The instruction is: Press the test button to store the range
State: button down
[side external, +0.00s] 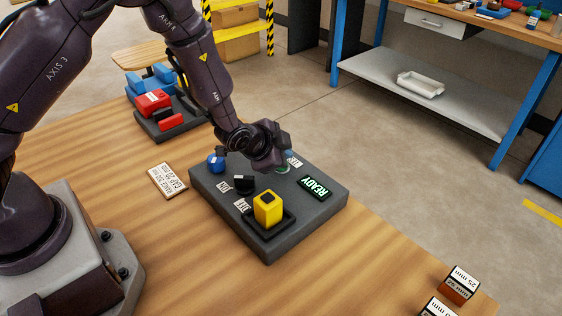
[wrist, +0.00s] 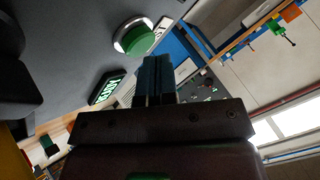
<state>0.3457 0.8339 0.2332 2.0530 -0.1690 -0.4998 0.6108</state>
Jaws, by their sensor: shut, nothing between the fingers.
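The green test button (wrist: 138,40) sits in a metal ring on the dark grey panel (side external: 217,207). In the side view only a sliver of the button (side external: 283,169) shows past my gripper (side external: 284,156). A partly hidden white label (side external: 295,161) lies beside it. A display (side external: 315,187) on the panel reads READY in green, also visible in the wrist view (wrist: 107,87). My gripper is over the far part of the panel. In the wrist view its fingers (wrist: 154,76) are shut together and empty, close to the button; I cannot tell if they touch it.
The panel also carries a blue knob (side external: 215,162), a black switch (side external: 244,183) and a yellow block (side external: 267,208) in a dark recess. A white card (side external: 167,180) lies left of the panel. A red and blue device (side external: 155,104) stands behind. The table's front is mostly clear.

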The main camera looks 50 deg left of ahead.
jog(key=shift+f, duration=0.5)
dwell(0.8)
jog(key=shift+r, duration=0.9)
jog(key=shift+r, duration=2.5)
